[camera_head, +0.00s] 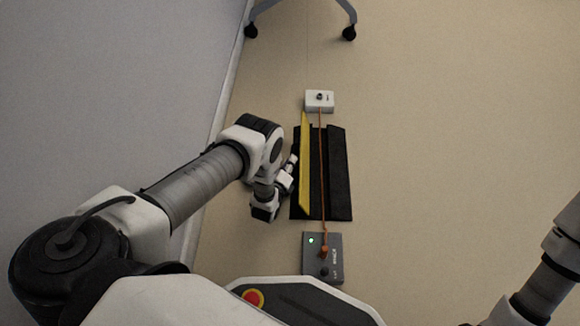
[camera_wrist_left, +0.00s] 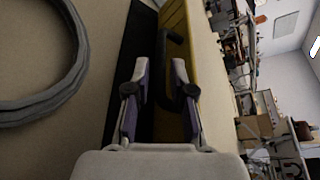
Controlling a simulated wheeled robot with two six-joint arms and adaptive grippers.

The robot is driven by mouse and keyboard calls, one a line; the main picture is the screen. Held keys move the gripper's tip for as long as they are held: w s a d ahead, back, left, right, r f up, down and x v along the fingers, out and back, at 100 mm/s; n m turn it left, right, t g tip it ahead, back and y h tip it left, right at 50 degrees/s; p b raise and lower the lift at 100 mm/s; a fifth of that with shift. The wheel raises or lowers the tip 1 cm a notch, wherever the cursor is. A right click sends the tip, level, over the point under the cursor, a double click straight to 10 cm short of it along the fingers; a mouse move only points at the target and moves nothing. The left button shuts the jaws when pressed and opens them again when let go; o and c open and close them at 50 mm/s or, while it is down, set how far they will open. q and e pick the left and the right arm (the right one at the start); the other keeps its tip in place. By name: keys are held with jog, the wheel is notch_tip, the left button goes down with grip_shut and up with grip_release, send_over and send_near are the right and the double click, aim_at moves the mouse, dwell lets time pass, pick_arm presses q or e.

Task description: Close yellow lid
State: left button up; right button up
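The yellow lid (camera_head: 305,170) stands steeply raised, seen almost edge-on, along the left part of a black case (camera_head: 341,185) on the floor. In the left wrist view the lid (camera_wrist_left: 205,62) is a broad yellow panel with a black handle (camera_wrist_left: 173,37). My left gripper (camera_head: 293,161) is close to the lid's left side. In the wrist view its two fingers (camera_wrist_left: 160,70) are apart, with the right finger overlapping the handle; I cannot tell whether they touch. My right arm shows at the lower right edge, but its gripper is out of view.
An orange cable runs over the case from a white box (camera_head: 319,101) to a grey box (camera_head: 323,258) with a green light. A grey coiled hose (camera_wrist_left: 75,75) lies on the floor. A wall (camera_head: 110,80) stands left; floor right of the case is clear.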

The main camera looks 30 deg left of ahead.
pick_arm(q)
jog(key=shift+w, duration=0.3)
grip_shut()
jog(key=shift+r, duration=0.15)
